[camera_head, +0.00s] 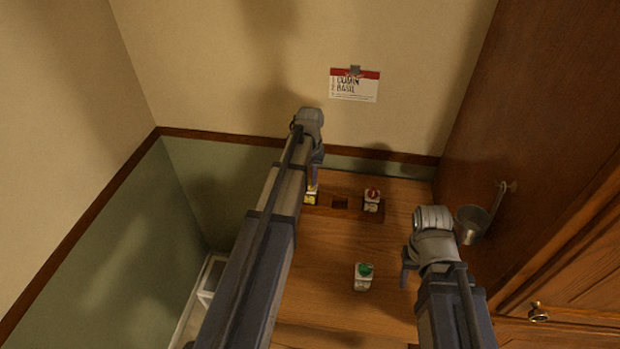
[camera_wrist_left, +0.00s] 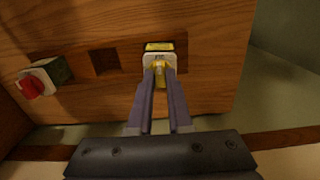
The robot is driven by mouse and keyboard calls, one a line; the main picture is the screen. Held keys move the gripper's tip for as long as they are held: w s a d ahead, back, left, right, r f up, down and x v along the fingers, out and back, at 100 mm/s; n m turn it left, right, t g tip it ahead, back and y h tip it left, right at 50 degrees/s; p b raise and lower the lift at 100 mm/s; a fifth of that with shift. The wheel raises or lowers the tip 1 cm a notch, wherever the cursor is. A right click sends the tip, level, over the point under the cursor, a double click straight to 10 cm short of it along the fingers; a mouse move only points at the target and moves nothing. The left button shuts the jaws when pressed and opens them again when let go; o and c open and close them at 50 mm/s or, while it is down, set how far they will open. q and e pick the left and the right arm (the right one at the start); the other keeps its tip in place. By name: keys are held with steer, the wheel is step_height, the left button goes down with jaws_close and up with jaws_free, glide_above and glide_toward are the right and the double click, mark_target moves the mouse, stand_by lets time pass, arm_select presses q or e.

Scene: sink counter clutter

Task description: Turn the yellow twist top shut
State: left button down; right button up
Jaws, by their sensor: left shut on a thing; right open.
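The jar with the yellow twist top (camera_wrist_left: 159,49) stands in a wooden block at the back of the counter. In the head view a sliver of this yellow-topped jar (camera_head: 310,198) shows beside my left gripper (camera_head: 314,182). In the left wrist view the fingertips of my left gripper (camera_wrist_left: 160,70) are shut on the yellow top and cover part of it. My right gripper (camera_head: 407,268) is open and empty above the counter's right side. How far the top is turned cannot be told.
A red-topped jar (camera_head: 372,199) stands in the block, past an empty square hole (camera_head: 340,203). A green-topped jar (camera_head: 363,276) stands on the wooden counter nearer me. A metal cup (camera_head: 472,222) hangs on the right cabinet. A card (camera_head: 355,86) is on the back wall.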

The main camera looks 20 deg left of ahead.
mark_target(310, 182)
stand_by(0.5)
arm_select(q)
steer(key=c, duration=0.8)
jaws_free()
steer(key=shift+r, duration=0.15)
step_height(310, 182, up, 8)
steer(key=p, duration=0.8)
steer(key=shift+f, duration=0.2)
